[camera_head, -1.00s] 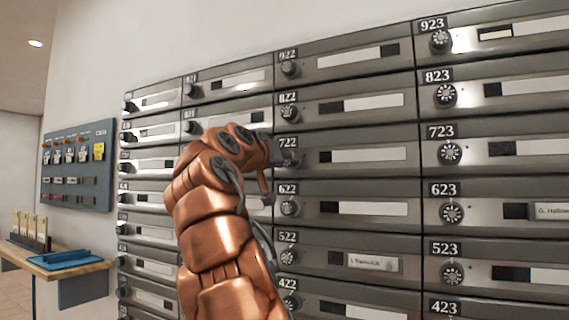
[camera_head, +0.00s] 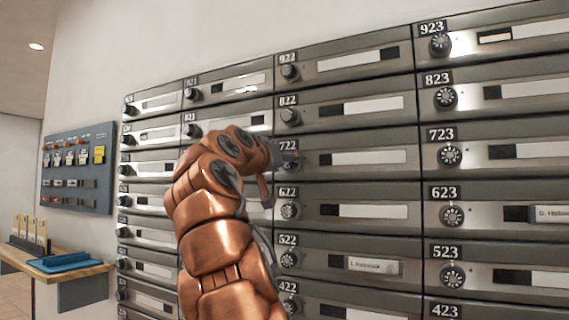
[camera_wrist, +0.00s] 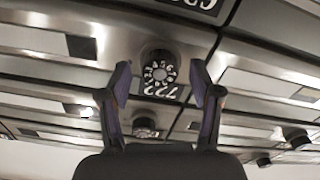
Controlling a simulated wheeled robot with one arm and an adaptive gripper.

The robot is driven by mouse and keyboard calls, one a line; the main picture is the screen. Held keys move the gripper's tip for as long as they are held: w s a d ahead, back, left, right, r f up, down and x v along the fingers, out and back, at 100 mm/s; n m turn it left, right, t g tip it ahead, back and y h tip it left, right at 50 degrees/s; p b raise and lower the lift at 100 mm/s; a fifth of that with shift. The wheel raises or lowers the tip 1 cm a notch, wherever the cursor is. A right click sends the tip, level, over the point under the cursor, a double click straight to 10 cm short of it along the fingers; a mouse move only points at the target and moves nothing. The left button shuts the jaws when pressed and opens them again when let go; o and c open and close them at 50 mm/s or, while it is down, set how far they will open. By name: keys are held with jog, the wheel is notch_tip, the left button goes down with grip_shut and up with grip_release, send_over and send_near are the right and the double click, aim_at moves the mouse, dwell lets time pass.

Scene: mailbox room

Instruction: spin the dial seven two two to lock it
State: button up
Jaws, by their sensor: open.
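The 722 dial (camera_wrist: 160,72) is a round dark knob with white numbers, seen upside down in the wrist view. Its number plate 722 (camera_wrist: 160,90) shows beside it, and that plate (camera_head: 287,145) is also visible in the head view. My gripper (camera_wrist: 161,78) is open, with one finger on each side of the dial in the picture. Gaps show between the fingers and the knob, and I cannot tell how far the tips are from the panel. In the head view my gripper (camera_head: 277,157) covers the 722 dial.
Other dials sit close above and below: the 822 dial (camera_head: 290,116) and the 622 dial (camera_head: 290,211). The 723 dial (camera_head: 449,156) is in the column to the right. A wooden shelf (camera_head: 85,272) with a blue tray (camera_head: 65,262) stands at far left.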

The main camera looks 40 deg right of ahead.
jog(key=shift+a, duration=0.1)
jog(key=v, duration=1.1)
jog(key=shift+a, duration=0.4)
jog(key=shift+s, duration=0.1)
jog(key=s+a+f+n+g+y+p, duration=0.1)
jog(key=s+a+f+n+y+p, duration=0.3)
jog(key=f+p, duration=0.55)
jog(key=s+a+f+n+g+y+p, duration=0.1)
jog(key=s+a+f+n+y+p, duration=0.15)
jog(key=f+y+p, duration=0.65)
jog(key=s+a+f+n+g+y+p, duration=0.2)
jog(key=s+a+f+p, duration=0.3)
jog(key=s+a, duration=0.4)
jog(key=s+a+f+n+g+y+p, duration=0.2)
jog(key=s+a+f+n+g+p, duration=0.1)
jog(key=s+a+f+p, duration=0.2)
jog(key=s+a+f, duration=0.2)
jog(key=s+a, duration=0.2)
jog(key=s, duration=0.2)
jog(key=shift+f, duration=0.4)
